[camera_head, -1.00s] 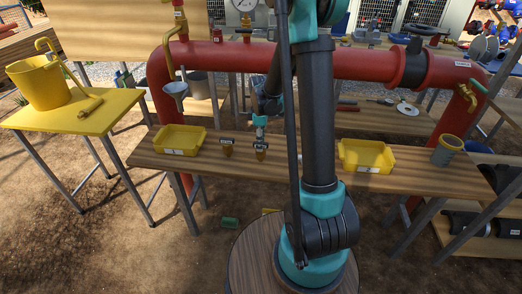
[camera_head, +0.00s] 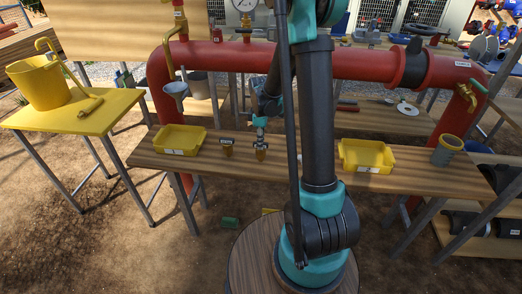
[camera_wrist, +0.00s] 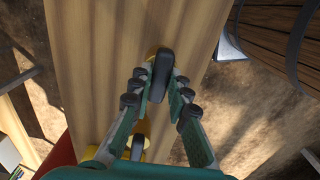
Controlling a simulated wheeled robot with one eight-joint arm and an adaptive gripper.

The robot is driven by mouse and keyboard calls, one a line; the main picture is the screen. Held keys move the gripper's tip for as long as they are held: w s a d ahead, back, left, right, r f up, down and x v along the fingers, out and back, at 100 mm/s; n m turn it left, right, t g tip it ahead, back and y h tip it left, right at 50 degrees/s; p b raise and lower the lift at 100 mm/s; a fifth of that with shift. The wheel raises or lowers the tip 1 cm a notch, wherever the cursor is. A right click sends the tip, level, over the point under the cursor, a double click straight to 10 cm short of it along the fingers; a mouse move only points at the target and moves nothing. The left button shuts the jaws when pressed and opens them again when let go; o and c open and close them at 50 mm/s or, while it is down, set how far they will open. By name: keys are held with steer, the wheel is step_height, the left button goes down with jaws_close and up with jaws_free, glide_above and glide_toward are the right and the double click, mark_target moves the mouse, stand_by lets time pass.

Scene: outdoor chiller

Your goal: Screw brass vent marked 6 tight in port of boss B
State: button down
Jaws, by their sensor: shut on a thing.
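Two small brass vents with dark tops stand upright side by side on the wooden bench. My gripper (camera_head: 261,137) is at the right brass vent (camera_head: 261,154), just above the bench. In the wrist view my fingers (camera_wrist: 168,92) are closed around its dark top (camera_wrist: 160,75), with some brass showing beyond it. The left brass vent (camera_head: 228,151) stands free; its dark top also shows in the wrist view (camera_wrist: 138,147). I cannot read a 6 on either, nor pick out boss B. The red pipe (camera_head: 345,62) runs behind the bench; its small label (camera_head: 463,63) is unreadable.
Yellow trays stand on the bench at left (camera_head: 180,139) and right (camera_head: 366,156). A grey-yellow cup (camera_head: 447,150) is at the right end. A yellow table (camera_head: 75,112) with a bucket (camera_head: 38,82) stands at left.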

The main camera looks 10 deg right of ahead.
steer(key=shift+r, duration=3.5)
steer(key=c, duration=2.1)
jaws_free()
jaws_close()
steer(key=shift+f, duration=0.1)
